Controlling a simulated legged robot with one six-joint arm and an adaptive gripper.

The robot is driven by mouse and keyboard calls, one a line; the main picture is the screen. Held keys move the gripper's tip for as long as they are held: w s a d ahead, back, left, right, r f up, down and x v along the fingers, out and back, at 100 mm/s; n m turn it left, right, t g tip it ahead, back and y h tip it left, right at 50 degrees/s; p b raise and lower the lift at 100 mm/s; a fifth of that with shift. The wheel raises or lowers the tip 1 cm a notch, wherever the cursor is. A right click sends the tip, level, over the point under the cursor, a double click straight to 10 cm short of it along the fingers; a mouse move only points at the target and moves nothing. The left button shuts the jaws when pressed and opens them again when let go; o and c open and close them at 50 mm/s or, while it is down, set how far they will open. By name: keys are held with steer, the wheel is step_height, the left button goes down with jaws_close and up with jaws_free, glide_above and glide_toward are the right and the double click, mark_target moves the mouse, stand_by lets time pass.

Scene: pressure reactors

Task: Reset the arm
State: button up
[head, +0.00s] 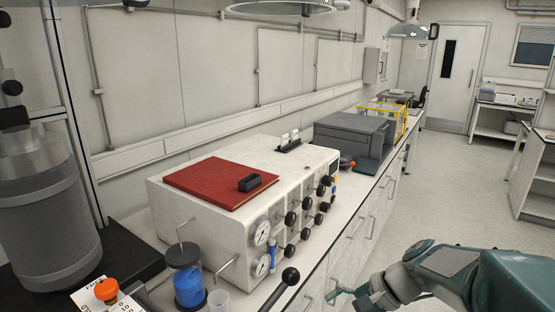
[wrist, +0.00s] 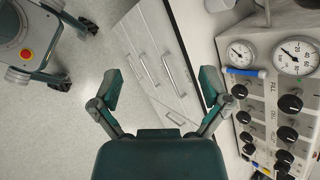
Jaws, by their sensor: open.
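My gripper (wrist: 160,90) is open and empty in the wrist view, its two fingers spread apart over the floor and the white drawer fronts. In the head view my gripper (head: 345,293) shows at the lower right, in front of the bench drawers and apart from them. My green arm fills the lower right corner there. The white control unit (head: 215,230) with gauges and black knobs stands on the bench to the left of my gripper. Its gauges (wrist: 297,55) show at the right of the wrist view. My gripper touches nothing that I can see.
A red book (head: 215,182) lies on the control unit. A blue-filled jar (head: 188,287) and a grey reactor vessel (head: 45,215) stand at the left. A grey box (head: 350,140) and a yellow frame (head: 385,108) are farther back. The floor (head: 445,190) on the right is clear.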

steer(key=s+d+r+n+t+h, duration=0.2)
steer(key=s+n+h, duration=0.2)
steer(key=s+n, duration=0.1)
steer(key=s+d+r+n+t+h, duration=0.2)
steer(key=s+r+n+h, duration=0.1)
steer(key=s, duration=0.5)
steer(key=shift+s+r+n+t+h, duration=0.15)
steer(key=shift+n+t+h, duration=0.15)
steer(key=shift+n+h, duration=0.55)
steer(key=shift+a, duration=0.1)
